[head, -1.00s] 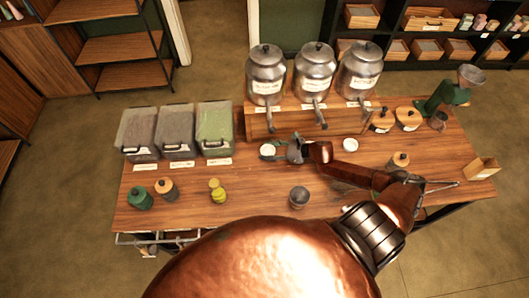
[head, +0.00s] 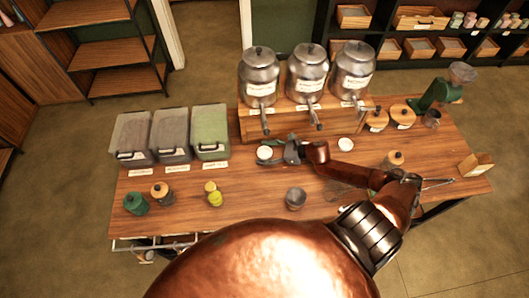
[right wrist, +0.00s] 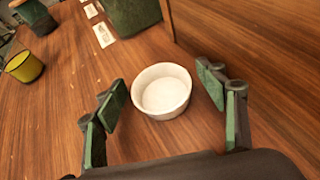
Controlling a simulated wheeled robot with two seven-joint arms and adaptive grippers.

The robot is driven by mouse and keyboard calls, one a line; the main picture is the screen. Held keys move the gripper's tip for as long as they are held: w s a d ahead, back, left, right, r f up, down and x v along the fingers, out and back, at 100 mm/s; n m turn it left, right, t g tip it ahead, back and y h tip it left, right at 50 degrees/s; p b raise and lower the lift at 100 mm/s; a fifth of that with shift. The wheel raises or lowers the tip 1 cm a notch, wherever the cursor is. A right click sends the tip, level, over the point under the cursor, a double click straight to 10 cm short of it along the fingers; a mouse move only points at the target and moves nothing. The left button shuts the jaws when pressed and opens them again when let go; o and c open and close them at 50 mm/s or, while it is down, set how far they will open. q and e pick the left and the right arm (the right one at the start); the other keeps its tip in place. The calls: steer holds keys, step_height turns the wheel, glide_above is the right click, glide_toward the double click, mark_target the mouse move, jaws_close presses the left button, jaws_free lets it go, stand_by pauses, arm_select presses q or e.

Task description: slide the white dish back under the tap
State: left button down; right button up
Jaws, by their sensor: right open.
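A small round white dish (head: 264,153) stands upright on the wooden table, a little in front of the left metal urn (head: 259,75) and its tap (head: 265,126). My right gripper (head: 284,151) is low over the table, reaching in from the right. In the right wrist view its open fingers (right wrist: 163,92) stand on either side of the white dish (right wrist: 161,97), with a gap visible on both sides. The dish looks empty. A second white dish (head: 345,144) stands further right, in front of the right urn (head: 352,68). My left gripper does not show.
The urns stand on a wooden riser (head: 290,122) behind the dish. Lidded bins (head: 210,133) stand to the left. A yellow cup (head: 215,199) and a grey cup (head: 295,198) stand nearer the front. The table between them is mostly clear.

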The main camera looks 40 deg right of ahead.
steer(key=v, duration=1.2)
steer(key=shift+f, duration=0.1)
